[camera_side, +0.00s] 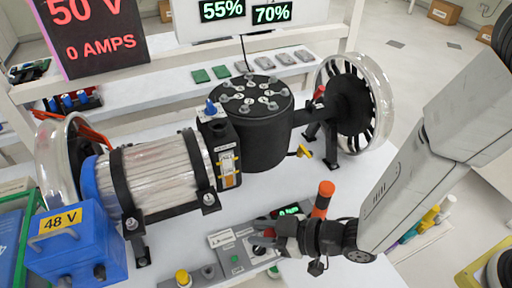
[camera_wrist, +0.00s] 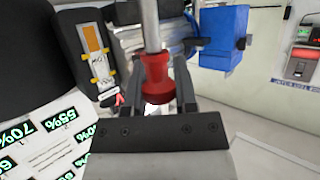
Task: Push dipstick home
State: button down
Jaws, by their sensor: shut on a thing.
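My gripper (camera_side: 268,238) is low in front of the black motor drum (camera_side: 262,140), in the side view. In the wrist view its jaws (camera_wrist: 158,92) are shut on a red flanged piece (camera_wrist: 157,75). A grey rod (camera_wrist: 150,25) runs from this piece to the top edge of the picture. Little of the held piece shows in the side view, where the jaws hide it. A yellow handle-like piece (camera_side: 303,151) sits at the drum's lower right, apart from my gripper. I cannot tell for certain which of these is the dipstick.
A grey control box (camera_side: 232,243) with a small display stands close to my gripper. A blue 48 V box (camera_side: 80,250) is at the lower left.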

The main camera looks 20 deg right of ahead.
jog(key=w+d+r+m+t+h, duration=0.1)
jog(key=w+d+r+m+h, duration=0.15)
jog(key=w+d, duration=0.6)
jog(key=w+d+r+m+t+h, duration=0.2)
jog(key=w+d+r, duration=0.1)
jog(key=d, duration=1)
jog(key=w+d+r+m+t+h, duration=0.1)
jog(key=w+d+r+m+h, duration=0.3)
jog(key=d, duration=0.7)
jog(key=w+a+r+n+g+y, duration=0.1)
jog(key=w+a+r+n+y, duration=0.25)
jog(key=a, duration=0.45)
jog(key=w+a+r+n+g+y, duration=0.1)
jog(key=w+a+r+n+y, duration=0.2)
jog(key=a, duration=0.5)
jog(key=a+r+n+g+y, duration=0.1)
jog(key=a+r, duration=0.1)
jog(key=a, duration=0.4)
jog(key=a+r+n+g+y, duration=0.1)
jog(key=a+r, duration=0.2)
jog(key=a, duration=0.3)
jog(key=s+a+r+n+g, duration=0.1)
jog(key=a+r, duration=0.2)
jog(key=a, duration=0.4)
jog(key=shift+r+y, duration=0.15)
jog(key=shift+y, duration=0.25)
jog(key=shift+f, duration=2.2)
jog(key=shift+f, duration=1.35)
